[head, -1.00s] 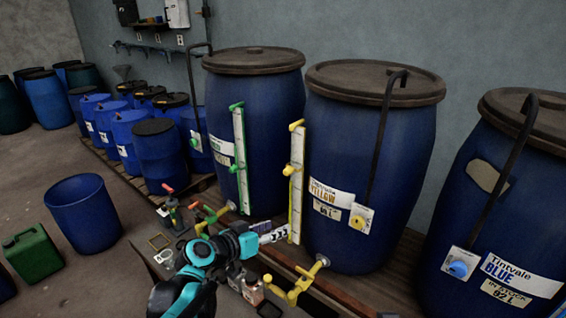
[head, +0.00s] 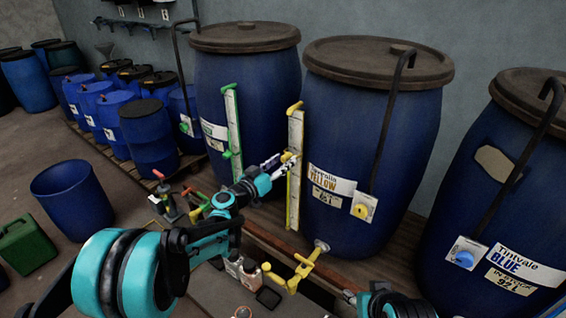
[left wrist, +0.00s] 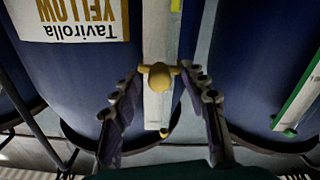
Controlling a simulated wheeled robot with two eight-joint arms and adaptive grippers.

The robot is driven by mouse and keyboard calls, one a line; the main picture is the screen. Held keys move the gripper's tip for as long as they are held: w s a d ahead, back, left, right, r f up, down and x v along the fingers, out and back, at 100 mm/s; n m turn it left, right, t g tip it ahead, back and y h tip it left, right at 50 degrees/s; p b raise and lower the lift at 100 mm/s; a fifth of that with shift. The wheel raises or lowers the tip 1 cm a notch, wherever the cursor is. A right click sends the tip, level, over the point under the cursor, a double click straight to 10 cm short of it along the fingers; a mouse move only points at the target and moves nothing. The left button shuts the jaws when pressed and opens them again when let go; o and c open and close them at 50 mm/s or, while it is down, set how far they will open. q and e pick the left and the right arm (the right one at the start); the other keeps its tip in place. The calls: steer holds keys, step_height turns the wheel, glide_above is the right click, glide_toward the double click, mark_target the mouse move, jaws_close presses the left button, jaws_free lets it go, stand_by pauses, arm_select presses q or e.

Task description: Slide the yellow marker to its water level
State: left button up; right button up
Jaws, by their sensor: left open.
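The yellow gauge (head: 293,190) is a pale upright strip on the front of the Tavirolla Yellow vat (head: 350,226). The yellow marker (left wrist: 158,76) is a knob on this strip in the left wrist view, where the vat's label appears upside down. My left gripper (head: 289,160) is open at the gauge, with its fingers on either side of the marker and no clear grip on it. In the head view the fingers partly hide the marker. The water level cannot be made out. A piece of my right arm shows at the bottom edge; its jaws are not clear.
A green gauge (head: 233,130) is on the vat to the left. The blue-paint vat (head: 470,200) stands at right. A yellow tap (head: 300,268) sticks out below the yellow gauge. Small items crowd the bench below my left arm. An open blue tub (head: 76,205) stands on the floor.

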arm_select(q)
steer(key=shift+w+d, duration=0.25)
jaws_close()
step_height(320, 180, down, 7)
steer(key=b, duration=0.5)
jaws_free()
